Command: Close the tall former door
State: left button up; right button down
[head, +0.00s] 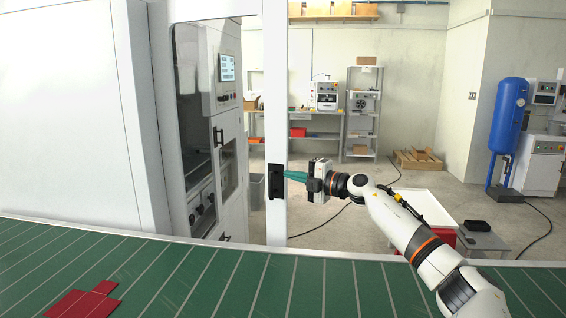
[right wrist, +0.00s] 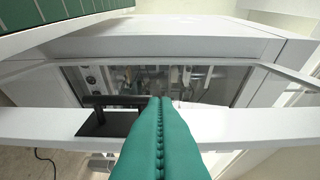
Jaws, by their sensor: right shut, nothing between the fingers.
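The tall former door (head: 275,90) is a white framed door that stands open, its upright edge away from the white machine body (head: 75,110). A black handle (head: 276,182) sits on that upright. My right gripper (head: 287,175) has its green fingers closed together, with the tips at the door upright beside the handle. In the right wrist view, the shut fingers (right wrist: 160,100) reach over the white door frame (right wrist: 240,124), just right of the black handle (right wrist: 112,122). Nothing is between them. I cannot tell whether the tips touch the door. My left gripper is out of view.
A green slatted surface (head: 330,288) with red pieces (head: 85,302) runs along the front. A control screen (head: 227,67) shows behind the door. A white-topped red bin (head: 425,208) stands behind my right arm. Open floor lies beyond, with a blue tank (head: 508,115) at the far right.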

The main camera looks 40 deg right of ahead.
aim_at(283, 168)
jog(key=w+p, duration=0.1)
jog(key=w, duration=0.2)
jog(key=w+d, duration=0.1)
jog(key=w, duration=0.2)
jog(key=shift+w+d+r+p, duration=0.1)
jog(key=shift+w+d+p, duration=0.1)
jog(key=shift+p, duration=0.15)
jog(key=shift+w+d, duration=0.25)
jog(key=shift+d, duration=0.15)
